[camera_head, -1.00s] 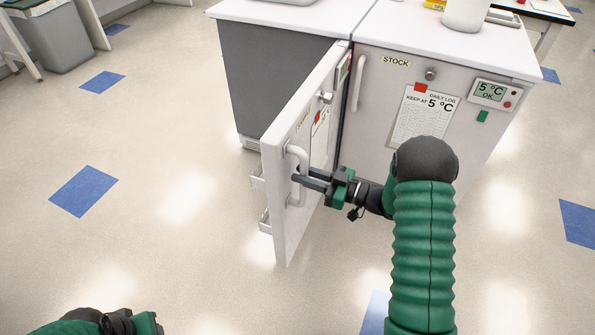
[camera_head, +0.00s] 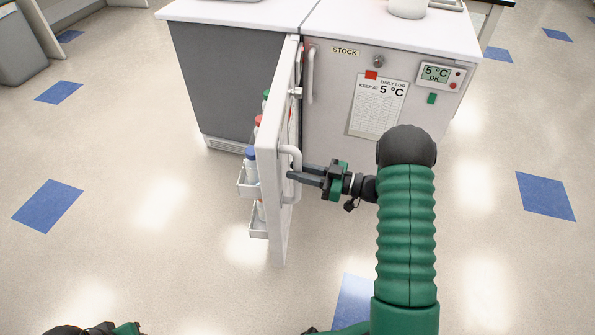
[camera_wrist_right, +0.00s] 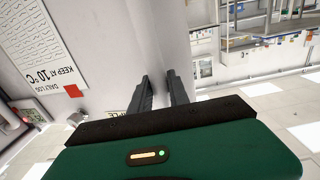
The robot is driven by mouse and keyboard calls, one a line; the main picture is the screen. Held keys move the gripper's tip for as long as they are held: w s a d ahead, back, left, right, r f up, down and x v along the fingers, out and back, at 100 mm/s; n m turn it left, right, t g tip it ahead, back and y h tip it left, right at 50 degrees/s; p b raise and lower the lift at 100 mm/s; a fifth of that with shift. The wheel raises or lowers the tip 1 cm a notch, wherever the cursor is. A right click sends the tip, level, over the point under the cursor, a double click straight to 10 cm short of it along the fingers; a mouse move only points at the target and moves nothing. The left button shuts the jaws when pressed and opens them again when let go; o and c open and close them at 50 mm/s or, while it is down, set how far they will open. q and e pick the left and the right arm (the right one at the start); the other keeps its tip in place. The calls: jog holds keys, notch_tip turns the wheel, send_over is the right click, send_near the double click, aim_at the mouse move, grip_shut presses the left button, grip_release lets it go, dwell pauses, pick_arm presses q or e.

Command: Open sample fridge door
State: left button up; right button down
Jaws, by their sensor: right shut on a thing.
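The sample fridge door (camera_head: 268,180) is white and stands swung wide open, seen almost edge-on in the head view. Its pale bar handle (camera_head: 291,155) is on the side facing right. My right gripper (camera_head: 297,177) is shut on the handle, reaching it from the right. In the right wrist view, my right gripper's dark fingers (camera_wrist_right: 160,90) lie against the door front (camera_wrist_right: 120,40), which bears a log sheet marked 10 °C; the grip on the handle is not clear there. My left gripper (camera_head: 105,329) shows only partly at the bottom edge, and its fingers cannot be made out.
Door racks (camera_head: 246,186) on the inner side hold several capped bottles. The closed stock fridge (camera_head: 330,110) stands right of the open door, with its own handle (camera_head: 310,75). The floor left of the door is clear.

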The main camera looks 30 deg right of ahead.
jog(key=shift+w+d+r, duration=0.15)
jog(key=shift+r, duration=0.05)
jog(key=c, duration=1.6)
grip_release()
jog(key=o, duration=0.3)
jog(key=shift+f, duration=0.15)
jog(key=shift+o, duration=0.2)
jog(key=p+v, duration=0.3)
jog(key=v, duration=1.4)
jog(key=shift+f, duration=0.1)
